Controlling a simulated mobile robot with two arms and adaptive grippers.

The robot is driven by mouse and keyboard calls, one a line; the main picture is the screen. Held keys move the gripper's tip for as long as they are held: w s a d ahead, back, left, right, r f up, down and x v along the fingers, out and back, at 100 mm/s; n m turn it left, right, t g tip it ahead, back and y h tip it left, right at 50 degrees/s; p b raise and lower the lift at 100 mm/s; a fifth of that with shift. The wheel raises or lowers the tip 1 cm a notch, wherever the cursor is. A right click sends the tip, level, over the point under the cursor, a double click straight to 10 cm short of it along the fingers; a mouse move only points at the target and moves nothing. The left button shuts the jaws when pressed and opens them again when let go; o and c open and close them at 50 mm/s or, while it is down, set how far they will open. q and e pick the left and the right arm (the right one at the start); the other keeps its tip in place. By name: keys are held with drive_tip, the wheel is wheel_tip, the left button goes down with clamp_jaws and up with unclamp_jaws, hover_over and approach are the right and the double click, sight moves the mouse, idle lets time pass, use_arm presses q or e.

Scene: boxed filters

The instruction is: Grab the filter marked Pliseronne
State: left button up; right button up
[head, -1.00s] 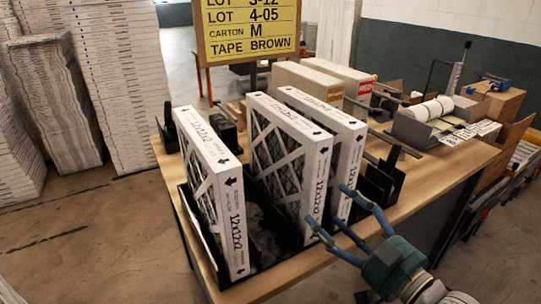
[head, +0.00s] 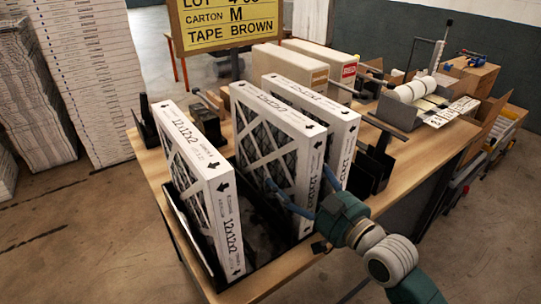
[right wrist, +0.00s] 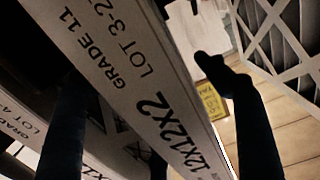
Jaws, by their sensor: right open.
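Three white-framed pleated filters stand upright in a black rack (head: 262,262) on the table: a left one (head: 228,222), a middle one (head: 312,150) and a right one (head: 345,122). Their edges read 12x12x2; I cannot read the name Pliseronne on any. My right gripper (head: 300,180) is open, with blue fingers on either side of the middle filter's near edge. In the right wrist view a filter edge (right wrist: 135,80) marked GRADE 11 and LOT runs between the dark fingers. Whether they touch it is unclear. My left gripper is not in view.
A yellow sign (head: 225,22) reads CARTON M, TAPE BROWN. Two boxes (head: 290,75) stand behind the filters. A grey tray with white rolls (head: 415,92) sits at the table's far right. The right filter stands close beside the middle one.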

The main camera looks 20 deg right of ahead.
drive_tip(key=p+x, duration=0.1)
drive_tip(key=x, duration=0.3)
drive_tip(key=shift+w+a, duration=0.1)
drive_tip(key=shift+w, duration=0.1)
drive_tip(key=shift+s, duration=0.1)
drive_tip(key=c, duration=1.3)
drive_tip(key=shift+c, duration=0.2)
